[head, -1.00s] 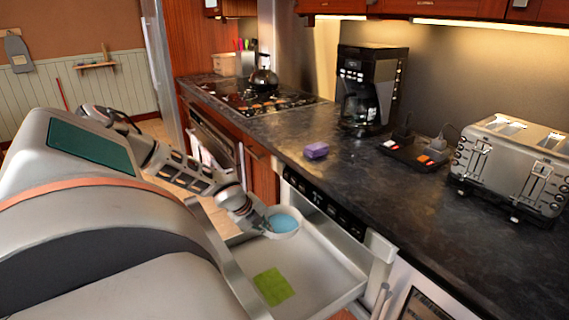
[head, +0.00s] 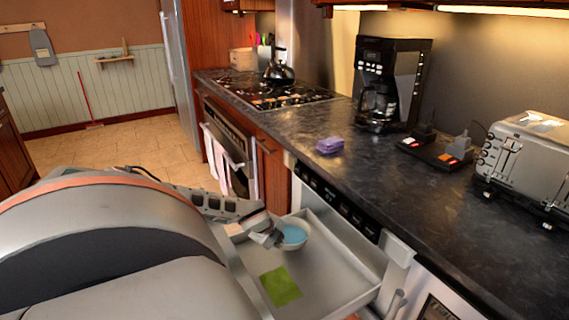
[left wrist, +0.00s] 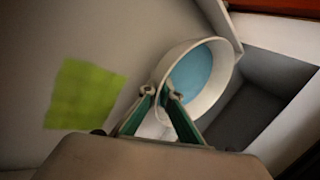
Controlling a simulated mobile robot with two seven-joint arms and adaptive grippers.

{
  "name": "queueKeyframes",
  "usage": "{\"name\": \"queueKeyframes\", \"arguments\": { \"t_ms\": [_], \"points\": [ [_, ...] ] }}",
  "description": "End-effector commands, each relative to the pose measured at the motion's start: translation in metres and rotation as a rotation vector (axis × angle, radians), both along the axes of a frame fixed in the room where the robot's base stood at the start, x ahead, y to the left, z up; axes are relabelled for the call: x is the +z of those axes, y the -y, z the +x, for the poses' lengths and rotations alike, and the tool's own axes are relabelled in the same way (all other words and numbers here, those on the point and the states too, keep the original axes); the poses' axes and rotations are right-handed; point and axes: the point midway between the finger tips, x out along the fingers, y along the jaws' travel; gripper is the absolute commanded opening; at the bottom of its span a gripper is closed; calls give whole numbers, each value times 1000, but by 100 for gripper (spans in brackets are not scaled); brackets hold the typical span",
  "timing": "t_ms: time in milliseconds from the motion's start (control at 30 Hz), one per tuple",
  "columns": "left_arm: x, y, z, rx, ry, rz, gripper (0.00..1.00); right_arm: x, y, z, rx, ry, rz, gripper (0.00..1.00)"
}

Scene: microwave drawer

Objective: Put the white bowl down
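The white bowl (head: 297,241), blue inside, is at the far left end of the open microwave drawer (head: 345,262). My left gripper (head: 277,240) is at the bowl's left side. In the left wrist view the two fingertips (left wrist: 158,92) are close together with the rim of the white bowl (left wrist: 222,92) between them. The bowl looks tilted in that view. I cannot tell whether its base touches the drawer floor. My right gripper is not in view.
A green cloth or sponge (head: 280,286) lies flat in the drawer, nearer than the bowl; it also shows in the left wrist view (left wrist: 84,94). Drawer walls surround the bowl. The counter (head: 400,190) above holds a purple sponge (head: 330,145), coffee maker (head: 388,85) and toaster (head: 525,160).

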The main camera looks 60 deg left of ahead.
Motion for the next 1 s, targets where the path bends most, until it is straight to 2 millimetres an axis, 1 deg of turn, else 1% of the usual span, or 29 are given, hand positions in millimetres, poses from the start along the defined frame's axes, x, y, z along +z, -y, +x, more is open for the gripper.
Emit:
{"name": "queueKeyframes", "arguments": {
  "t_ms": [167,300,400,600,633,667,1000],
  "points": [
    [-13,0,2,-1,5,1,0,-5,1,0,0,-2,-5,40],
    [-33,0,2,-1,3,1,0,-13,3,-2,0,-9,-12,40],
    [-41,0,2,-2,4,1,0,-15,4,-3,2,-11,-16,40],
    [-39,0,2,-2,6,2,0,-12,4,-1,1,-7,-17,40],
    [-40,0,1,-1,2,0,10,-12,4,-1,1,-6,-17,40],
    [-40,0,1,-1,2,0,11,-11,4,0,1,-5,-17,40],
    [-39,0,0,-1,3,1,11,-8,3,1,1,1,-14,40]
  ]
}}
